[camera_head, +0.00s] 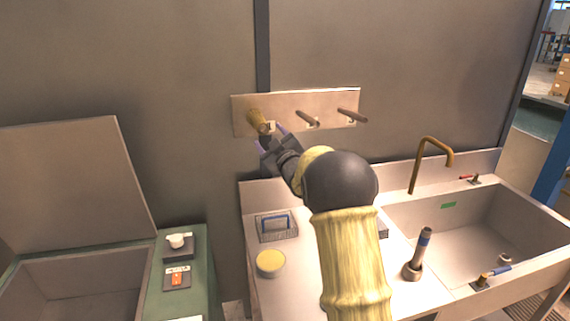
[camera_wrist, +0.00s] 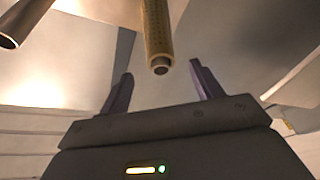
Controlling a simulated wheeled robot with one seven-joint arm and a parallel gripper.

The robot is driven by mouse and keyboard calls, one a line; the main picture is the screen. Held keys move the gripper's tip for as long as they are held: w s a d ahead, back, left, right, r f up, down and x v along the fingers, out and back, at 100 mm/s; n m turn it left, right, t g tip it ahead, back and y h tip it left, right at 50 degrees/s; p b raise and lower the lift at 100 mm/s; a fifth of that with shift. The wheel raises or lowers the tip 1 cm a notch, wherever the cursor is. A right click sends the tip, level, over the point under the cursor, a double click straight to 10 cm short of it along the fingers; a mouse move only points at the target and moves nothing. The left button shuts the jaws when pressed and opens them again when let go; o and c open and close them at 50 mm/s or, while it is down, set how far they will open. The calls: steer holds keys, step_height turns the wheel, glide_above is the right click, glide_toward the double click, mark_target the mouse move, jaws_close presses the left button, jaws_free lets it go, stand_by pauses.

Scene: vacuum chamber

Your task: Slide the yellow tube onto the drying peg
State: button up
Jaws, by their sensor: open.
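The yellow tube (camera_head: 257,120) is around the leftmost peg of the wall rack, at a tilt. In the wrist view the tube (camera_wrist: 157,30) is a perforated yellow sleeve, and a darker round end, which looks like the peg tip (camera_wrist: 161,66), sticks out of it. My gripper (camera_head: 271,138) is just in front of and below the tube's near end. In the wrist view my gripper (camera_wrist: 160,82) is open, its two purple fingers apart with nothing between them. The tube's end lies beyond the fingertips. The tube's far end is hidden.
Two bare pegs (camera_head: 307,118) (camera_head: 352,115) stick out of the rack plate (camera_head: 285,103) to the right. Below are a counter with a wire basket (camera_head: 276,227), a yellow round dish (camera_head: 270,263), and a sink (camera_head: 470,230) with a brass tap (camera_head: 418,165). An open bin stands left.

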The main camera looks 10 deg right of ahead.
steer(key=b+v, duration=0.3)
steer(key=v, duration=0.6)
steer(key=shift+s, duration=0.35)
steer(key=shift+d+f, duration=0.1)
steer(key=shift+f, duration=0.05)
steer(key=s+f+m+g+h, duration=0.5)
steer(key=s+f+m+g, duration=0.3)
steer(key=s+f, duration=0.55)
steer(key=s+a+f+g, duration=0.1)
steer(key=s+f+g, duration=0.2)
steer(key=s, duration=0.3)
steer(key=s+a+f+m+g, duration=0.1)
steer(key=s+f+g, duration=0.2)
steer(key=s, duration=0.4)
steer(key=s+a+f+g+p, duration=0.1)
steer(key=s+f+g, duration=0.2)
steer(key=s, duration=0.4)
steer(key=shift+a+m, duration=0.25)
steer(key=shift+m, duration=0.15)
steer(key=shift+w+f, duration=0.1)
steer(key=shift+f, duration=0.05)
